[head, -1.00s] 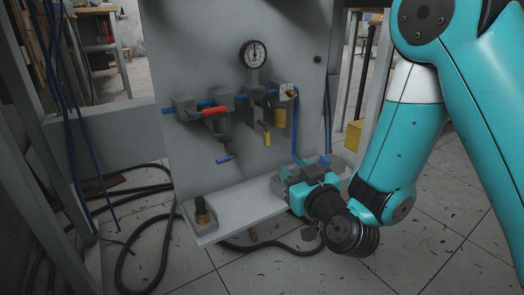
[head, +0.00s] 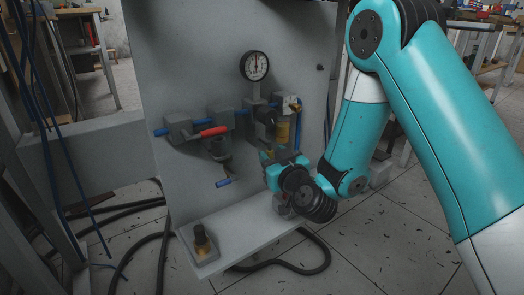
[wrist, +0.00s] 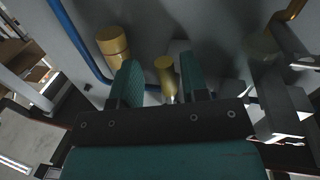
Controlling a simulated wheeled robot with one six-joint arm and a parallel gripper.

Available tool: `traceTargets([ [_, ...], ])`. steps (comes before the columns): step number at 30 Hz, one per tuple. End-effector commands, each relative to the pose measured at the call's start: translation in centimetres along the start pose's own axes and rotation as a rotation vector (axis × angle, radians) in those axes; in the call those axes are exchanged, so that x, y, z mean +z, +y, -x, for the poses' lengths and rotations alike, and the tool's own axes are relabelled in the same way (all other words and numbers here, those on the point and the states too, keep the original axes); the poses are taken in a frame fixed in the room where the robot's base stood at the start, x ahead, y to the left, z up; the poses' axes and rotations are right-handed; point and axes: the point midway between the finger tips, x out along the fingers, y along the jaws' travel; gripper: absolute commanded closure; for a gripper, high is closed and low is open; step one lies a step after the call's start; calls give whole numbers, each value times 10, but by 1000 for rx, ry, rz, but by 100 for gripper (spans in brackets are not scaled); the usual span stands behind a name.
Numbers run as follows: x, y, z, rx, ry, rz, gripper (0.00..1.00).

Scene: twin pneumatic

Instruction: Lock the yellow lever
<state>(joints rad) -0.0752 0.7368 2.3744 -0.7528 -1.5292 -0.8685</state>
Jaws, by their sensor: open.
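The yellow lever (wrist: 165,74) shows in the wrist view as a short, dull-yellow rounded end between my two green fingers. My gripper (wrist: 160,84) is open, with a finger on either side of the lever and gaps visible beside it. In the head view my gripper (head: 280,158) is in front of the panel, below the valves on the right, and hides most of the lever. Whether a finger touches the lever cannot be told.
The grey panel (head: 165,85) carries a pressure gauge (head: 254,66), a red handle (head: 213,131), a blue-tipped lever (head: 223,182) and a yellow cylinder (head: 283,131) close to my gripper. It also shows in the wrist view (wrist: 113,43). A shelf (head: 235,250) juts out below.

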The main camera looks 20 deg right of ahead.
Motion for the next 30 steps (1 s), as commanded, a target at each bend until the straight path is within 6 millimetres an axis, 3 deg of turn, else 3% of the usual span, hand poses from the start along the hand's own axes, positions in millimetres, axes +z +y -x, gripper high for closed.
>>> traceTargets([
  [9, -1, -11, -2, -16, 2, -1, 59],
  [15, -1, -12, -2, -17, 2, 0, 100],
  [30, -2, -16, -1, -20, -26, -132, 100],
])
